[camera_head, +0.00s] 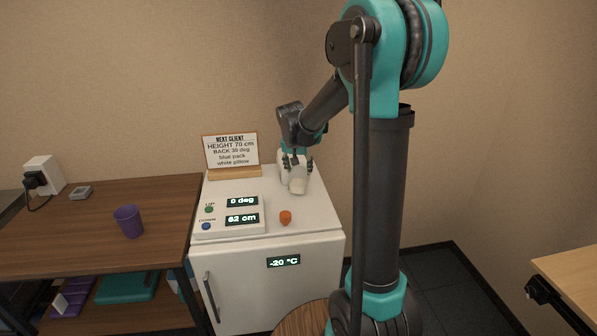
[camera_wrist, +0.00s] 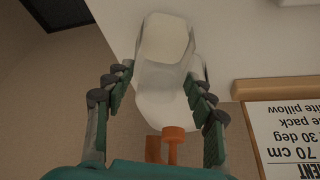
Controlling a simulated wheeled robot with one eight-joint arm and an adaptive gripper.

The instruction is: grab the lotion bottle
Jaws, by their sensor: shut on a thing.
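The lotion bottle (camera_head: 297,183) is white and stands on the white cabinet top, near its back right. In the wrist view the bottle (camera_wrist: 163,75) lies between my two fingers, with an orange part (camera_wrist: 172,140) close to my palm. My gripper (camera_head: 298,163) reaches down over the bottle from above. The fingers hide part of the bottle in the head view.
A sign on a wooden stand (camera_head: 232,155) is left of the bottle. A control box (camera_head: 229,216) and an orange knob-like object (camera_head: 285,217) are in front on the cabinet (camera_head: 325,215). The wall is close behind.

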